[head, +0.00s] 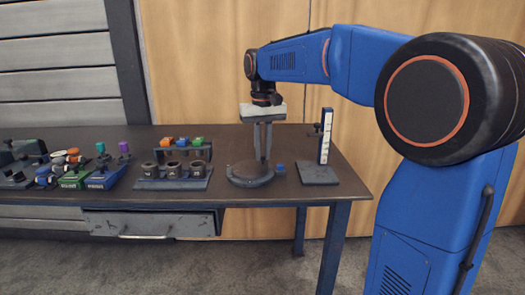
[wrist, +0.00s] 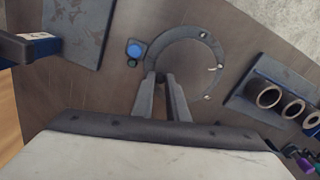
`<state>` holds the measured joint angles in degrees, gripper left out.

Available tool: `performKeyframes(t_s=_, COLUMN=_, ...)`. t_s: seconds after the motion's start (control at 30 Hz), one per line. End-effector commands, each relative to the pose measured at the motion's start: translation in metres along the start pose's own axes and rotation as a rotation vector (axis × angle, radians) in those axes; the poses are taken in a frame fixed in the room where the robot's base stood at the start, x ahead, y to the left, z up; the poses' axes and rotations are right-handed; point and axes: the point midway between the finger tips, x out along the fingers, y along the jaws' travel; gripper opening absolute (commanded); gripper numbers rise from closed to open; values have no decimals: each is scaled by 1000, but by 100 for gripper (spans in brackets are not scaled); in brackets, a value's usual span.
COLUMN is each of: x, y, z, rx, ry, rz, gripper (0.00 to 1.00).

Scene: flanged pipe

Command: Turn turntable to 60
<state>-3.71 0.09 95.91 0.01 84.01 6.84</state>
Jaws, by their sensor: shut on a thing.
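The turntable (head: 246,176) is a low, dark round disc near the front of the workbench in the head view. In the wrist view the turntable (wrist: 190,33) shows a grey rim with a few small pale marks. My gripper (head: 262,159) points straight down over it. In the wrist view my gripper (wrist: 161,76) has its fingertips close together at the near side of the rim, shut on a part of the turntable. The gripped part is hidden between the fingers. I cannot read any scale or number on the turntable.
A blue button (wrist: 137,50) sits beside the turntable. A gauge stand with a white scale (head: 325,150) stands to its right. A rack with several dark rings (head: 172,172) is to the left, with coloured blocks and fixtures (head: 75,178) beyond. The bench's front edge is close.

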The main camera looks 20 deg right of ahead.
Motion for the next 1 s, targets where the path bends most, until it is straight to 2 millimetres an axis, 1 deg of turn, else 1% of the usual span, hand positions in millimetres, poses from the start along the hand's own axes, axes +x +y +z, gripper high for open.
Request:
performKeyframes(t_s=0.17, x=0, y=0, z=0, rx=-1, ry=1, rz=0, gripper=0)
performKeyframes(t_s=0.2, x=0, y=0, z=0, rx=-1, ry=1, rz=0, gripper=18)
performKeyframes(t_s=0.27, x=0, y=0, z=0, rx=-1, ry=1, rz=0, gripper=32)
performKeyframes(t_s=0.57, x=-1, y=0, z=0, rx=-1, ry=1, rz=0, gripper=32)
performKeyframes(t_s=0.67, x=-5, y=0, z=0, rx=-1, ry=2, rz=0, gripper=32)
performKeyframes(t_s=0.77, x=-16, y=0, z=0, rx=-1, ry=2, rz=0, gripper=32)
performKeyframes(t_s=0.87, x=-33, y=0, z=0, rx=-1, ry=3, rz=0, gripper=32)
performKeyframes(t_s=1.0, x=-61, y=0, z=0, rx=-1, ry=3, rz=0, gripper=32)
